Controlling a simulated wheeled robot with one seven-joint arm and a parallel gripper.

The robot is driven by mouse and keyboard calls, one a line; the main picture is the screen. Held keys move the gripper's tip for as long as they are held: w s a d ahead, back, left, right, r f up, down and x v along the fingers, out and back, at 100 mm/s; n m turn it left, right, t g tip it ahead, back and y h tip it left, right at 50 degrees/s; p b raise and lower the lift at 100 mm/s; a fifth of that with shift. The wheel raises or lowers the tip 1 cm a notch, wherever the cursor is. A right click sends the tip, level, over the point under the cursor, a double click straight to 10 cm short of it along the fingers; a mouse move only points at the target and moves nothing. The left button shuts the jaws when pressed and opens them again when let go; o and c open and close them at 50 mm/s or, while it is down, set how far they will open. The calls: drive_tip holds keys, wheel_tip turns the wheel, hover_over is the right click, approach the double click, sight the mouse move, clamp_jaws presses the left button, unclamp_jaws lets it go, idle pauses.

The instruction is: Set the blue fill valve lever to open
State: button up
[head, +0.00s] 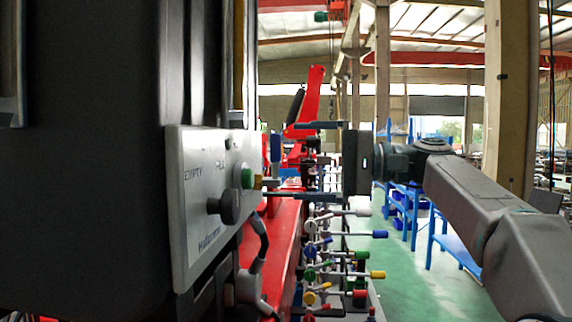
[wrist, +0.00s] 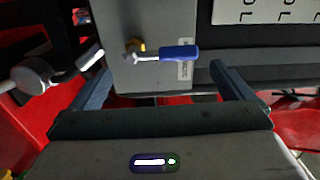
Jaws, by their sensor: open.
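The blue fill valve lever (wrist: 178,52) shows in the wrist view. Its blue handle points right from a brass-coloured pivot (wrist: 134,47) on a grey box face. In the head view the blue handle (head: 275,148) stands upright beside the right edge of the grey control panel (head: 205,190). My gripper (wrist: 160,70) is open and empty. Its two fingers are spread to either side of the lever in the wrist view, with no contact visible. In the head view my gripper (head: 290,157) reaches in from the right, one finger above the other.
The panel carries a black knob (head: 225,207) and a green button (head: 246,178). Several levers with coloured knobs (head: 340,255) stand below my gripper. A red beam (head: 275,240) runs beneath the panel. Green floor (head: 410,285) and blue benches (head: 455,245) lie to the right.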

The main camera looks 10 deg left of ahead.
drive_tip(key=d, duration=0.8)
drive_tip(key=shift+w+d, duration=0.2)
drive_tip(key=shift+w, duration=0.2)
drive_tip(key=s+a+f+m+t+h, duration=0.15)
drive_tip(key=f+h, duration=0.25)
drive_tip(key=f, duration=0.5)
drive_tip(key=s+f+m+t+h, duration=0.2)
drive_tip(key=f+m+t+h, duration=0.15)
drive_tip(key=f, duration=0.65)
drive_tip(key=s+d+f+n+h+p, duration=0.1)
drive_tip(key=s+d+f+h, duration=0.4)
drive_tip(key=s+d+f, duration=0.2)
drive_tip(key=s+d+f+n+h+p, duration=0.1)
drive_tip(key=s+d+f+h, duration=0.4)
drive_tip(key=f, duration=1.1)
drive_tip(key=s+d+n, duration=0.1)
drive_tip(key=s+d, duration=0.2)
drive_tip(key=s, duration=0.2)
drive_tip(key=shift+s+f+n+g, duration=0.3)
drive_tip(key=shift+s, duration=0.1)
drive_tip(key=shift+h, duration=0.25)
